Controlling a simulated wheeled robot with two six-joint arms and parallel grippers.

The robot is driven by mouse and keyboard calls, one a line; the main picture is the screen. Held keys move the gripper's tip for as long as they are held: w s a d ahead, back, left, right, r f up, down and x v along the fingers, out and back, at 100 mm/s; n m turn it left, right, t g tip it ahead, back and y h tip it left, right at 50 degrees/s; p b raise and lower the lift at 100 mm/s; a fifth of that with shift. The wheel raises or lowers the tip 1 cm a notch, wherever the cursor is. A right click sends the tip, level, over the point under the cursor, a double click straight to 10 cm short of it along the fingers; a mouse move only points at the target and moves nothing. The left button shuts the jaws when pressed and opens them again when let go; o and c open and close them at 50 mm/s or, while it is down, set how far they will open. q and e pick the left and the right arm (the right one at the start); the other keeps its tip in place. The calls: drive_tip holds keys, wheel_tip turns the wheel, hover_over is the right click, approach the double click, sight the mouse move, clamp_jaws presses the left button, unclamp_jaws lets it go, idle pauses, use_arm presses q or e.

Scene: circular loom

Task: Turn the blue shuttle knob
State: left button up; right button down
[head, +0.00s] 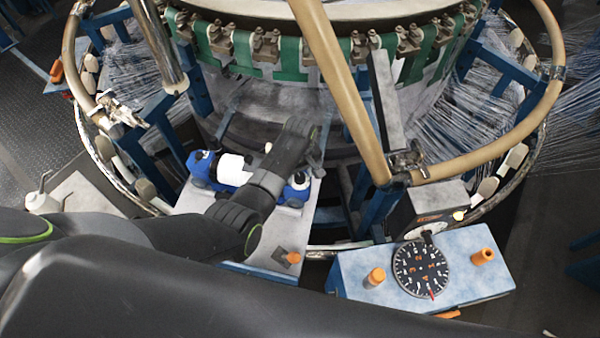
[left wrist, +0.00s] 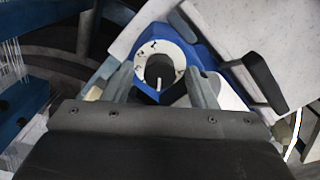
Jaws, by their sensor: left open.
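The blue shuttle (head: 203,168) lies on a pale plate below the big ring, with a white cylinder (head: 235,169) in its middle. My left arm crosses over it and hides part of it. In the left wrist view the blue shuttle knob (left wrist: 160,70) has a dark centre with a pale pointer line, inside a white marked dial and a blue housing. My left gripper (left wrist: 158,82) is open, one finger on each side of the dark knob. I cannot tell whether the fingers touch it. My right gripper is not in view.
A grey-blue panel (head: 350,268) at lower right carries a black round dial (head: 421,268) and orange knobs. A tan tubular frame (head: 335,85) and the green-banded ring (head: 290,50) stand close behind. A black lever (left wrist: 265,80) sits right of the knob.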

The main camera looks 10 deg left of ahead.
use_arm(q)
drive_tip(key=c, duration=1)
drive_tip(key=m+p, duration=0.1)
drive_tip(key=m, duration=0.1)
drive_tip(key=shift+r+m+p, duration=0.15)
drive_tip(key=shift+m+p, duration=0.15)
drive_tip(key=shift+p, duration=0.1)
drive_tip(key=m+p, duration=0.1)
drive_tip(key=m, duration=0.2)
drive_tip(key=shift+m+p, duration=0.3)
drive_tip(key=shift+m, duration=0.1)
drive_tip(key=m+p, duration=0.1)
drive_tip(key=m, duration=0.3)
drive_tip(key=shift+m+p, duration=0.5)
drive_tip(key=shift+m, duration=1.3)
